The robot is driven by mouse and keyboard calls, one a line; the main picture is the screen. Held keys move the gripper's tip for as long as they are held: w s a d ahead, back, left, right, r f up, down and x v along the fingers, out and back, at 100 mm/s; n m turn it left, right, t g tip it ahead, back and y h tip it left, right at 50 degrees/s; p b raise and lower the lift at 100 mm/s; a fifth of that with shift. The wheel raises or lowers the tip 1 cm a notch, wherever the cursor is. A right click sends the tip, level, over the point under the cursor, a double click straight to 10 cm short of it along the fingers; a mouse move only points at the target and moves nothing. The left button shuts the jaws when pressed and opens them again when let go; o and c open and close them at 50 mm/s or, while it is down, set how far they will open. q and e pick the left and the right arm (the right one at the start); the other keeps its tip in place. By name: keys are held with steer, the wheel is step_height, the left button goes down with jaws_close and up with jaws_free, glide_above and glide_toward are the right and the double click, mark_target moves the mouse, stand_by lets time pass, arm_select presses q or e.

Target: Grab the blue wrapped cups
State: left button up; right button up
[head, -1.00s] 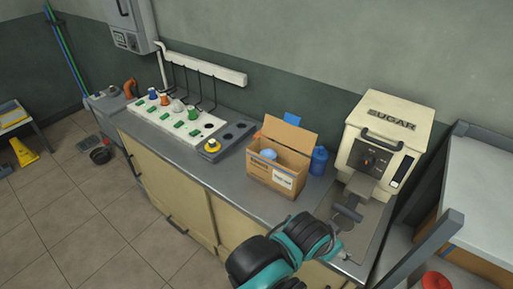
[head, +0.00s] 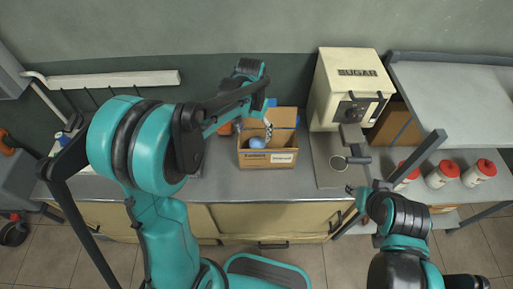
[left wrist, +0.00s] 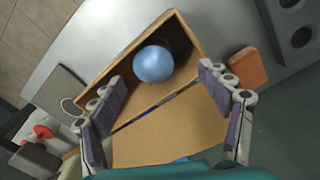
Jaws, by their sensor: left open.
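The blue wrapped cups show as one rounded blue bundle (head: 257,142) inside an open cardboard box (head: 268,159) on the counter. In the left wrist view the blue bundle (left wrist: 153,64) lies in the box (left wrist: 150,99), towards its far side. My left gripper (head: 254,127) is above the box, partly hidden by its own arm. In the left wrist view its two fingers (left wrist: 158,80) are spread wide, with nothing between them, and the bundle is beyond the tips. My right gripper (head: 358,192) is low in front of the sugar machine; its jaws are too small to read.
The sugar machine (head: 341,88) stands right of the box. Several red-capped jars (head: 441,176) are farther right, under a pale shelf (head: 455,95). An orange item (left wrist: 248,68) is beside the box. Bare counter (head: 225,182) lies in front of the box.

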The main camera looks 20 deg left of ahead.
mark_target(257, 141)
arm_select(q)
steer(key=shift+d+f+b, duration=0.25)
steer(key=shift+f+b, duration=0.15)
steer(key=shift+f, duration=0.75)
steer(key=f, duration=0.1)
steer(key=f+b, duration=0.1)
steer(key=f, duration=0.1)
steer(key=f+b, duration=0.1)
steer(key=shift+d+f, duration=0.15)
steer(key=shift+d, duration=0.25)
steer(key=shift+f, duration=0.4)
steer(key=shift+r, duration=0.1)
steer(key=shift+c, duration=1.2)
steer(key=c, duration=1.1)
